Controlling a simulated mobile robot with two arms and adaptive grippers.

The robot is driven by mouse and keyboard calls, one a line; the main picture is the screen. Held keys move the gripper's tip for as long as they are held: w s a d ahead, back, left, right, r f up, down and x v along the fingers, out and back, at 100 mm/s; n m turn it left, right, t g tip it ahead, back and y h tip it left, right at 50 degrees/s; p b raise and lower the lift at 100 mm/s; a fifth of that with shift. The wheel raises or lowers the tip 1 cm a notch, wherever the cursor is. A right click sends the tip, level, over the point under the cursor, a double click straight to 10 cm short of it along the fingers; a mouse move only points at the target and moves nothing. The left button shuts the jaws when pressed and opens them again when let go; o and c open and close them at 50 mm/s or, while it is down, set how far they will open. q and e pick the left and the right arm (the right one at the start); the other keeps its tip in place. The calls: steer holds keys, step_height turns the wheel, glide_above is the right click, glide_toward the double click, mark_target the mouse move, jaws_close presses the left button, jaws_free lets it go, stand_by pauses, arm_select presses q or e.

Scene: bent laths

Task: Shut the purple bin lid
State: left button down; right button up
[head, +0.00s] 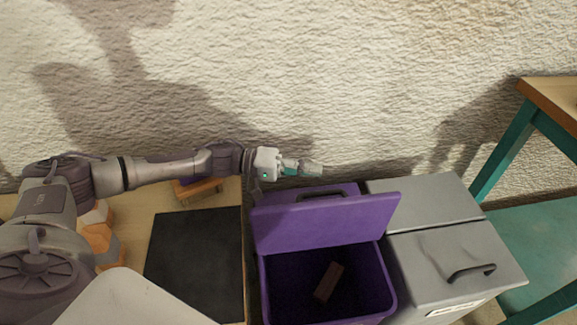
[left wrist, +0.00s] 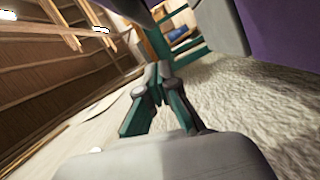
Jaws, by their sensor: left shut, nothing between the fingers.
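The purple bin (head: 391,303) stands against the wall with its front part open. Its purple lid (head: 325,224) is raised and stands up, tilted, at the back of the opening. My left gripper (head: 318,170) is shut and empty, level with the lid's top edge or a little above, on the wall side. I cannot tell whether it touches the lid. In the left wrist view my shut fingers (left wrist: 158,92) point away over the rough wall, and a purple surface (left wrist: 285,25) shows at the upper right. My right gripper is not in view.
A brown block (head: 328,282) lies inside the bin. A grey bin (head: 440,260) with its lid down stands close on the right. A wooden surface with a black mat (head: 195,262) is on the left. A teal-legged table (head: 510,150) is at the right.

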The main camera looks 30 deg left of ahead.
arm_select(q)
steer(key=shift+s+d+f, duration=0.25)
steer(key=shift+s+d, duration=0.1)
steer(key=shift+s, duration=0.4)
steer(key=shift+s+d+f, duration=0.2)
steer(key=shift+s+d, duration=0.15)
steer(key=shift+s, duration=0.4)
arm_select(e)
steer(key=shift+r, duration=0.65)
